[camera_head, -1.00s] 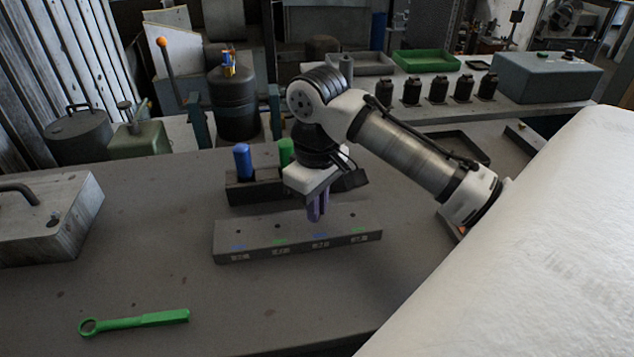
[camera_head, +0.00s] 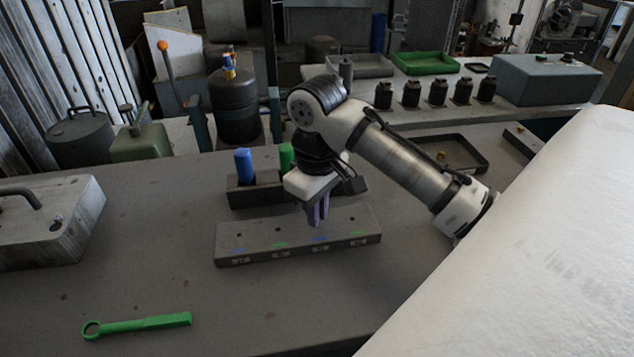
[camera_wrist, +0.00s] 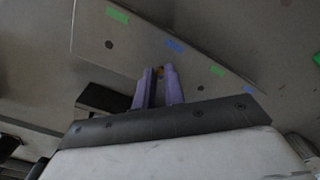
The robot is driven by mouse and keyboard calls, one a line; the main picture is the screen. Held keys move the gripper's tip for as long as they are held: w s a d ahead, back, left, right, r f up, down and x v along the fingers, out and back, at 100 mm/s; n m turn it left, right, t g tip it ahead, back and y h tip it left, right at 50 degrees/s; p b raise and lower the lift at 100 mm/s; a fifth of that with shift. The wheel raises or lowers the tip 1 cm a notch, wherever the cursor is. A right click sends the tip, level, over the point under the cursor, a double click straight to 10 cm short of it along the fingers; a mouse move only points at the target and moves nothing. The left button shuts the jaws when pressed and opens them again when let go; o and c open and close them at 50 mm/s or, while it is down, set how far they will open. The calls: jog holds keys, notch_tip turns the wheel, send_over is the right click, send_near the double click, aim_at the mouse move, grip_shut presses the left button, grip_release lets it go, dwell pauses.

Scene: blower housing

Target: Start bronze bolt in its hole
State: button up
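The grey block (camera_head: 345,247) with a row of holes and blue and green marks lies on the bench. My gripper (camera_head: 318,222) points down just above the block, at the third hole from the left, by a blue mark. The other holes look empty.
Behind the block a dark rack (camera_head: 240,193) holds a blue cylinder (camera_head: 244,166) and a green one (camera_head: 286,157). A dark tray (camera_head: 470,165) with a small orange piece lies at the right. A green wrench (camera_head: 140,324) lies in front left, with clear bench around it.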

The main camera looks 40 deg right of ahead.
jog(key=shift+f, duration=0.2)
grip_shut()
jog(key=o, duration=0.8)
grip_release()
jog(key=shift+o, duration=0.4)
jog(key=o, duration=0.4)
notch_tip(320, 180, up, 8)
jog(key=p, duration=0.7)
jog(key=shift+p, duration=0.3)
